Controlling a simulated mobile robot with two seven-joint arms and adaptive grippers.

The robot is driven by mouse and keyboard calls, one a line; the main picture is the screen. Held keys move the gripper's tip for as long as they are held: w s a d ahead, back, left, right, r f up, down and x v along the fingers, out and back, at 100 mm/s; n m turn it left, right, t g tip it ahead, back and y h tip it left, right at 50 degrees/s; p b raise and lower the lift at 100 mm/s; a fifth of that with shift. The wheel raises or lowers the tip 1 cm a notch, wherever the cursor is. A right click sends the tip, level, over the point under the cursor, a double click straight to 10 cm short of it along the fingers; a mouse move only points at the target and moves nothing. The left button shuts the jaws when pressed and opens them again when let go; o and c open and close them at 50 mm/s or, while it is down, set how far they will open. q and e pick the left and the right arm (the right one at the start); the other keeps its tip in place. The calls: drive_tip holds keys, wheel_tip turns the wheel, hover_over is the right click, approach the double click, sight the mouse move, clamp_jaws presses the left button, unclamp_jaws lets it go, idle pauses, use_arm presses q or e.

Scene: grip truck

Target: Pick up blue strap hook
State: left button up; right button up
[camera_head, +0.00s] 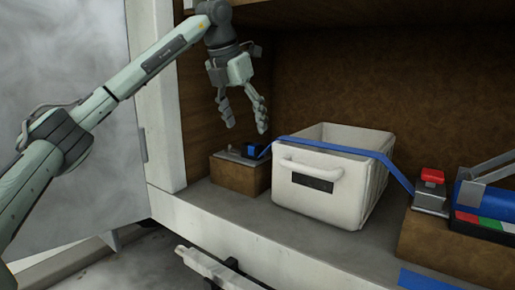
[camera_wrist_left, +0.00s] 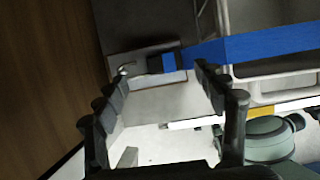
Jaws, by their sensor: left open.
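The blue strap hook (camera_head: 253,150) sits on top of a brown wooden block (camera_head: 240,177) left of the white bin. It also shows in the left wrist view (camera_wrist_left: 162,62), just beyond the fingers, on a grey plate. A blue strap (camera_head: 340,150) runs from it across the bin to the right. My left gripper (camera_head: 246,127) is open and points down, just above the hook. In the left wrist view its fingers (camera_wrist_left: 165,105) are spread with nothing between them touching. My right gripper is in neither view.
A white bin (camera_head: 325,205) with a handle stands right of the block. A red-topped device (camera_head: 431,185) sits on another wooden block (camera_head: 450,250) at the right. A wooden side wall stands close on the left, and a shelf lies overhead.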

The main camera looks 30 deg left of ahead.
sight(252, 144)
use_arm(q)
drive_tip(key=shift+s+x, duration=0.2)
drive_tip(key=shift+x, duration=0.75)
drive_tip(key=x, duration=0.5)
drive_tip(key=shift+d, duration=0.2)
drive_tip(key=c, duration=1.3)
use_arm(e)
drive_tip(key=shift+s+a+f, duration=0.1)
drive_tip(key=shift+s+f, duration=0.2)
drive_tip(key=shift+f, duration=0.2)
use_arm(q)
drive_tip(key=shift+r, duration=1.45)
drive_tip(key=shift+s+r, duration=0.15)
drive_tip(key=shift+r, duration=0.2)
drive_tip(key=s+a+b, duration=0.1)
drive_tip(key=s, duration=0.5)
drive_tip(key=s+a+b, duration=0.1)
drive_tip(key=s, duration=0.4)
drive_tip(key=s+a+b, duration=0.1)
drive_tip(key=s, duration=0.5)
drive_tip(key=shift+s, duration=0.3)
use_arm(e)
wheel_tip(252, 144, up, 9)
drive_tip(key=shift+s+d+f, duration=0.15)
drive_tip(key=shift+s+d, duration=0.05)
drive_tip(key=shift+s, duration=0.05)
